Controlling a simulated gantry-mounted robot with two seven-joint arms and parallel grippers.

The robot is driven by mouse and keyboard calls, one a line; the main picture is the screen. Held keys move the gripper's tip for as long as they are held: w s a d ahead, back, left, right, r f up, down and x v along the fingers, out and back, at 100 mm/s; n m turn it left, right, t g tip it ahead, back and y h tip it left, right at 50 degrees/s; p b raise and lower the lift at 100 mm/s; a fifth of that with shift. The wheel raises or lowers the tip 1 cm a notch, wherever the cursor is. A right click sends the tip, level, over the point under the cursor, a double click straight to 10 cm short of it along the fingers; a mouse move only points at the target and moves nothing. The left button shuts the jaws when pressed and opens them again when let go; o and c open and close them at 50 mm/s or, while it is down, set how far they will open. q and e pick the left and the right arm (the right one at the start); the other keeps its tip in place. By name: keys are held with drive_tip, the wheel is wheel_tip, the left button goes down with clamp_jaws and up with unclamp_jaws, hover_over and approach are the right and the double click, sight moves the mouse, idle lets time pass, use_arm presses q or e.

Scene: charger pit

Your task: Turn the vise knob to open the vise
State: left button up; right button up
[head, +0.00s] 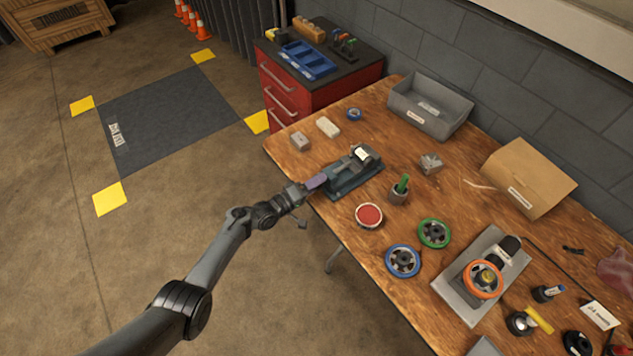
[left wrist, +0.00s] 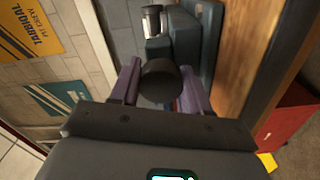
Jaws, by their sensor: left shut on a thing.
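The grey-green vise (head: 352,178) sits at the left front edge of the wooden workbench. A dark cylinder with a white band (head: 361,154) is at its jaws, and also shows at the top of the left wrist view (left wrist: 153,20). The round dark vise knob (left wrist: 160,80) faces the left wrist camera. My left gripper (head: 318,182) reaches the vise's near left end. Its purple fingers (left wrist: 162,72) stand on both sides of the knob and are shut on it. In the head view the fingers hide the knob. My right gripper is not in view.
A red-lidded round tin (head: 369,215) and a grey cup with a green item (head: 399,193) stand near the vise. Small blocks (head: 328,127) lie behind it. A blue handwheel (head: 403,260) is farther right.

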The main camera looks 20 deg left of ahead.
use_arm(q)
drive_tip(key=n, duration=0.5)
drive_tip(key=shift+n+p, duration=0.3)
drive_tip(key=shift+f+n, duration=0.1)
drive_tip(key=shift+n, duration=1.7)
drive_tip(key=o, duration=1.1)
drive_tip(key=shift+c, duration=0.2)
